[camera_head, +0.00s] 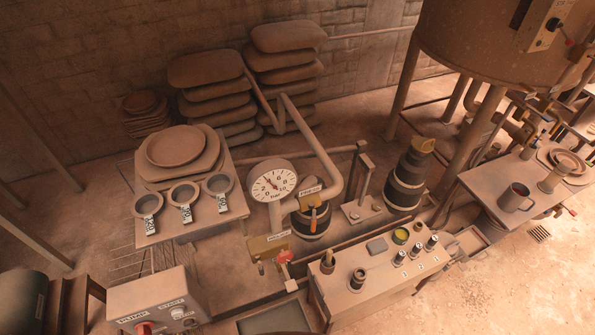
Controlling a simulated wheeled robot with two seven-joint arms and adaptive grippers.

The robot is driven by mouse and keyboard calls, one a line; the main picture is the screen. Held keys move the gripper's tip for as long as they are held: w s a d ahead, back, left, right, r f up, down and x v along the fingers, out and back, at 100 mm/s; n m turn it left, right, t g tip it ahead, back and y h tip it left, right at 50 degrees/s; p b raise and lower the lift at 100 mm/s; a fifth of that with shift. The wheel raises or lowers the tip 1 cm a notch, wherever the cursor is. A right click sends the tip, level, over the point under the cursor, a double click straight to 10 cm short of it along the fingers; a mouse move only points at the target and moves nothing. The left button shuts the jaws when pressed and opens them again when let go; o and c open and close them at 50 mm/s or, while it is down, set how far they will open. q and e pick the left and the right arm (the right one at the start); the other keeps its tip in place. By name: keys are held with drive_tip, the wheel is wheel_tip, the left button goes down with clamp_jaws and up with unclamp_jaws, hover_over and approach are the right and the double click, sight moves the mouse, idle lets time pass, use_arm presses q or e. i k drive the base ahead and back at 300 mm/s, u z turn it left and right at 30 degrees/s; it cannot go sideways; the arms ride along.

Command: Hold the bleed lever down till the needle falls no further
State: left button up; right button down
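The round white pressure gauge (272,181), marked in bar, stands on a pipe at the middle of the head view. Its dark needle points up and to the left, near the lower-middle numbers; the exact reading is too small to tell. Below it a brass-coloured valve block (268,246) carries a small label and a red handle (285,257). A second labelled fitting (310,191), with an orange lever (313,220) hanging down, sits right of the gauge. The labels are too small to read, so I cannot tell which is the bleed lever. Neither gripper is in view.
A bench (345,299) with several small fittings stands right of the valve block. A stand (232,205) with three labelled round pans is at left. A dark pump (406,180) stands behind.

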sight(291, 284)
drive_tip(key=u, duration=1)
drive_tip(key=k, duration=0.35)
drive_tip(key=z, duration=0.6)
